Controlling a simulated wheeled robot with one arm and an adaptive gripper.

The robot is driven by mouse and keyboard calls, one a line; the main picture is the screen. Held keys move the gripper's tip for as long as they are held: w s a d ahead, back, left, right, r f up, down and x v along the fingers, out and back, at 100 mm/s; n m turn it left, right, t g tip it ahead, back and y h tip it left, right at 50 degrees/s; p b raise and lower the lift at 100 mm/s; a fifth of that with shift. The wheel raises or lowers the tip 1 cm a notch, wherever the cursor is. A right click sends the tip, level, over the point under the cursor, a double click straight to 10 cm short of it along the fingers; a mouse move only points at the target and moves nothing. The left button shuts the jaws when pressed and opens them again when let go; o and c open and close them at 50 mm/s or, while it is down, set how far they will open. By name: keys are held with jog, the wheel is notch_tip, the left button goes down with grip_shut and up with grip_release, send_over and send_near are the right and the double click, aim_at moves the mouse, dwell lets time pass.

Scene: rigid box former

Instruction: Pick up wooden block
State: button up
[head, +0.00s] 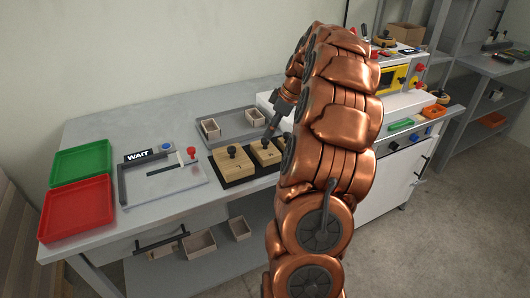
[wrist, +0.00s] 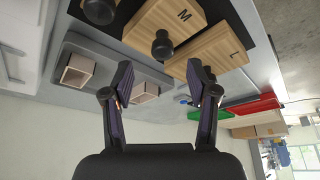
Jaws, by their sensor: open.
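Wooden blocks with black knobs sit on a black base in the middle of the table. In the head view I see a left block (head: 232,166) and a middle block (head: 265,154); my arm hides part of the row. In the wrist view one block is marked M (wrist: 170,18) and another L (wrist: 222,48). A black knob (wrist: 163,47) stands by the M block. My gripper (wrist: 161,72) is open, with nothing between its fingers. In the head view my gripper (head: 271,132) is over the blocks, partly hidden by my arm.
A grey tray (head: 232,137) behind the blocks holds two small open boxes (head: 210,128). A fixture with a WAIT sign (head: 138,156) and a red knob (head: 191,152) lies left. Red (head: 76,209) and green (head: 80,162) trays are at the far left. A white machine (head: 403,103) stands right.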

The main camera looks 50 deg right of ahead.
aim_at(265, 140)
jog(key=shift+p+x, duration=0.65)
jog(key=shift+x, duration=2.5)
jog(key=shift+a, duration=0.15)
grip_shut()
